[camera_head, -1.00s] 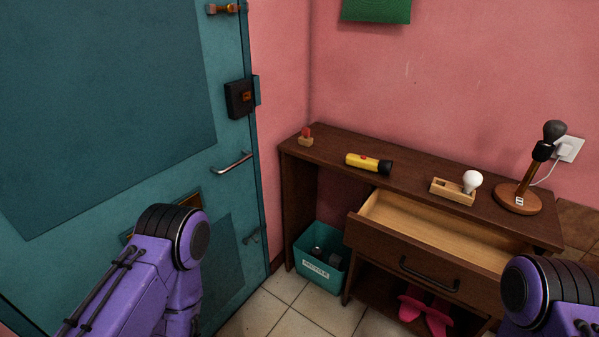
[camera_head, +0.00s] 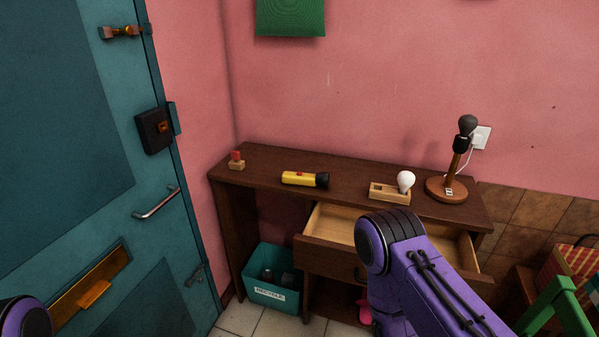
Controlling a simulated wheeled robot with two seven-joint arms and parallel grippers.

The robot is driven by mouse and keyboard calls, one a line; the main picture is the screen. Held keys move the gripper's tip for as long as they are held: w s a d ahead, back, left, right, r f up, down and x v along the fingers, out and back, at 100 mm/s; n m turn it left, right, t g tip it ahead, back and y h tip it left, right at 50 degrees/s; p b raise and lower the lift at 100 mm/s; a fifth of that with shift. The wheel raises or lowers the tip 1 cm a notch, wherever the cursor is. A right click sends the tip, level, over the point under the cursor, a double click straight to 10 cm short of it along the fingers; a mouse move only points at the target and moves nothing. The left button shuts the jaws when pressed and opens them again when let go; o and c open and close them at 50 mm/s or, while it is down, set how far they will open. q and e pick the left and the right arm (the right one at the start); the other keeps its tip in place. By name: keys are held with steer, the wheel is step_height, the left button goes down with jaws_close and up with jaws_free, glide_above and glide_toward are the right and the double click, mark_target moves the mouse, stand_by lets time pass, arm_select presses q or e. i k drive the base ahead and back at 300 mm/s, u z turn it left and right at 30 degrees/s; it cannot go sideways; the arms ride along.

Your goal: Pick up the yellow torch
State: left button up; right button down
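The yellow torch (camera_head: 300,178) lies on its side on top of the dark wooden cabinet (camera_head: 262,160), left of the middle. Its black head points right. Nothing touches it. My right arm reaches in from the lower right in front of the open drawer, but its gripper is out of view. Only a purple and black joint of my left arm shows at the lower left corner, and its gripper is out of view.
On the cabinet top are a small red item (camera_head: 236,160), a bulb in a wooden holder (camera_head: 390,191) and a lamp (camera_head: 448,188). An open drawer (camera_head: 330,224) juts out. A teal recycle bin (camera_head: 272,290) stands below. A teal door (camera_head: 60,120) is left.

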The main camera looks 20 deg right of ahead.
mark_target(321, 178)
steer(key=z, duration=0.45)
steer(key=i, duration=0.55)
steer(key=z, duration=0.65)
